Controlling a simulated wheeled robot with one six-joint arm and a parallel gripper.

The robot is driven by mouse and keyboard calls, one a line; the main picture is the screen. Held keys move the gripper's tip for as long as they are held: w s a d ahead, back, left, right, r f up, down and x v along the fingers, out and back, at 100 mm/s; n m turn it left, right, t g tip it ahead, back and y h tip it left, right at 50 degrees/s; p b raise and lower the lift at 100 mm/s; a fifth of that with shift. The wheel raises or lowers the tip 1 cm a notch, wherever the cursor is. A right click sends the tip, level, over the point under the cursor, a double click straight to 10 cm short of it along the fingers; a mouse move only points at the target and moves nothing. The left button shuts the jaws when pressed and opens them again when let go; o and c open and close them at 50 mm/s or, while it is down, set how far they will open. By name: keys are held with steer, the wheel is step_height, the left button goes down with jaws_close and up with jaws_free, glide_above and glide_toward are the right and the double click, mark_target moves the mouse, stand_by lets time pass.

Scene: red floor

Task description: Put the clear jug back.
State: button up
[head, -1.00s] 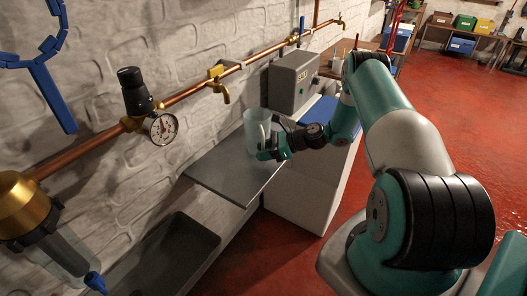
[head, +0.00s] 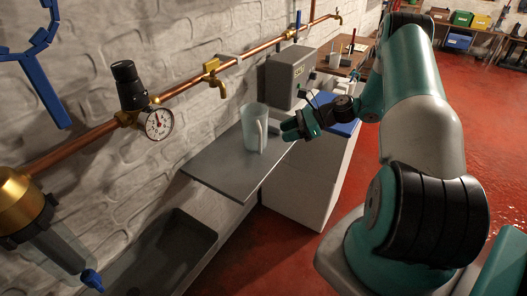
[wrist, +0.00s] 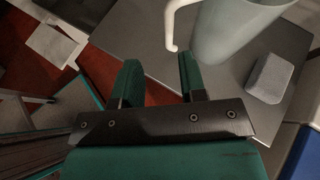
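The clear jug (head: 253,128) stands upright on the grey shelf (head: 216,168) by the wall, with its handle toward my gripper. In the wrist view the jug (wrist: 228,32) is at the top, and its white handle (wrist: 170,28) hangs beyond my fingers. My gripper (head: 287,131) is just right of the jug, apart from it. In the wrist view my gripper (wrist: 160,75) has its two green fingers spread with nothing between them.
A grey block (wrist: 270,78) lies on the shelf beside the jug. A grey box (head: 290,75) is on the wall behind. A copper pipe with a brass tap (head: 216,78) runs above the shelf. A dark trough (head: 165,250) is at the lower left. The shelf's front left is bare.

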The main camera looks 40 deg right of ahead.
steer(key=s+a+r+n+g+h, duration=0.1)
steer(key=s+a+r+n+g, duration=0.15)
steer(key=a+r+n, duration=0.85)
steer(key=s+a+r+n+g+h, duration=0.2)
steer(key=a+r+n+g, duration=0.3)
steer(key=a, duration=0.9)
steer(key=s+a+r+n+h, duration=0.1)
steer(key=s+a+r+n, duration=0.1)
steer(key=s+n, duration=0.3)
steer(key=s+a+r+n+h, duration=0.1)
steer(key=s+a+r+n, duration=0.1)
steer(key=s+n, duration=0.3)
steer(key=s+a+r+n+h, duration=0.1)
steer(key=s+a+n, duration=0.3)
steer(key=s, duration=0.6)
steer(key=shift+s+a+r+n, duration=0.2)
steer(key=shift+a+r+n, duration=0.1)
steer(key=shift+r+n, duration=0.35)
steer(key=shift+r, duration=0.1)
step_height(320, 180, up, 3)
steer(key=p, duration=0.3)
